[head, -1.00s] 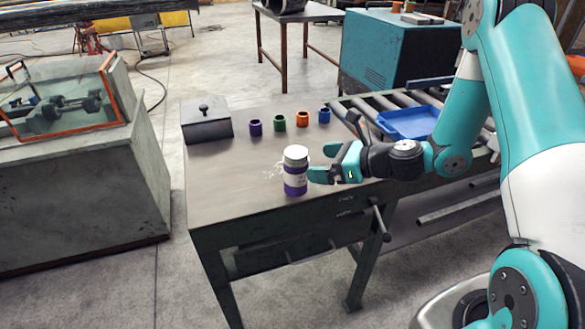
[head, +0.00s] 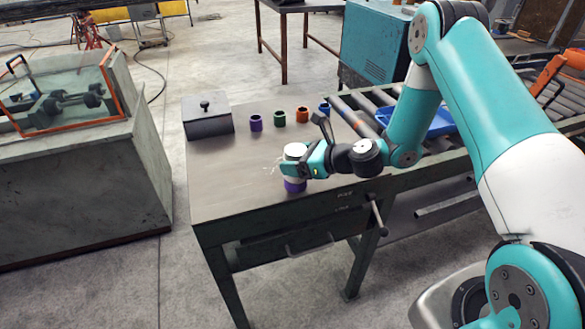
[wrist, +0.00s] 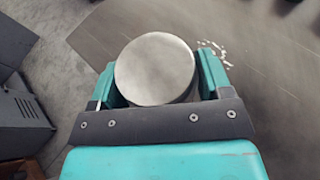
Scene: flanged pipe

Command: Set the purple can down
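The purple can (head: 294,187) has a white lid and a purple lower band. It stands upright on the table (head: 235,185), near the front edge. In the wrist view its round pale lid (wrist: 155,68) lies between my two teal fingers. My gripper (head: 306,162) reaches in from the right, around the can, and hides its middle in the head view. The fingers (wrist: 159,82) are close on both sides of the can. I cannot tell whether they press on it.
Small purple (head: 256,123), green (head: 279,118), orange (head: 302,114) and blue (head: 324,108) cups stand in a row behind. A grey lidded box (head: 208,122) is at back left. A blue tray (head: 432,122) lies on rollers at right. The table's left front is clear.

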